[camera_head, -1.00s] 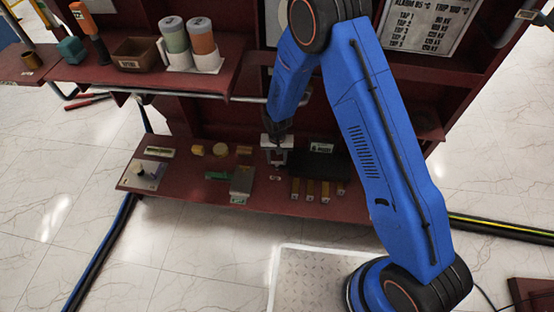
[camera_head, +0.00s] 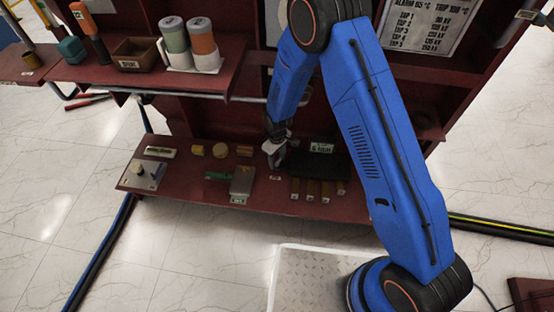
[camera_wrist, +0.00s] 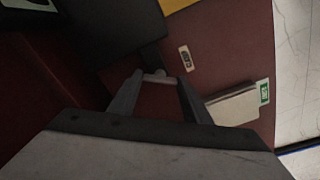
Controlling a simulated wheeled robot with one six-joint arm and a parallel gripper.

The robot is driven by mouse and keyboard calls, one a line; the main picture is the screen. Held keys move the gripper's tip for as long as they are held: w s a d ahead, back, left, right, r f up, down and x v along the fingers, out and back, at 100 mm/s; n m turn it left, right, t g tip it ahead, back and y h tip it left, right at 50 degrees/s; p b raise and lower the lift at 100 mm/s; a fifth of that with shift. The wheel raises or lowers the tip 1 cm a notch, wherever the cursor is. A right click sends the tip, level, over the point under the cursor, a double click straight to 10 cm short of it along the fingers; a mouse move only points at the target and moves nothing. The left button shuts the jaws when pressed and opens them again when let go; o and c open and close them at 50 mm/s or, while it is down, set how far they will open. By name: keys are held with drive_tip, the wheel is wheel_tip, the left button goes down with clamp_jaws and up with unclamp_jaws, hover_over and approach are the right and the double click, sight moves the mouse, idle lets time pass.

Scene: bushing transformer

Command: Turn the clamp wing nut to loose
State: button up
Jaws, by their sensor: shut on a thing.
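My gripper (camera_head: 273,158) is low over the lower red shelf in the head view, between a grey block and a dark box. In the wrist view my gripper's two fingers (camera_wrist: 154,80) converge on a small pale grey piece (camera_wrist: 155,74), apparently the clamp wing nut, and are shut on it. Only a little of the piece shows between the fingertips. Its wings and the rest of the clamp are hidden or too dark to make out. In the head view I cannot pick out the wing nut behind the fingers.
The dark box (camera_head: 320,166) stands right of my gripper, with yellowish blocks (camera_head: 312,190) in front. The grey block (camera_head: 242,182) with a green label is to the left. The upper shelf (camera_head: 215,83) holds cups and a brown bin (camera_head: 137,54).

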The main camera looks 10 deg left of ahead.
drive_tip(key=n, duration=0.6)
drive_tip(key=shift+n, duration=0.3)
idle(0.4)
drive_tip(key=o, duration=1)
drive_tip(key=shift+o, duration=0.2)
drive_tip(key=shift+r, duration=0.15)
wheel_tip(320, 180, up, 17)
drive_tip(key=shift+r, duration=0.1)
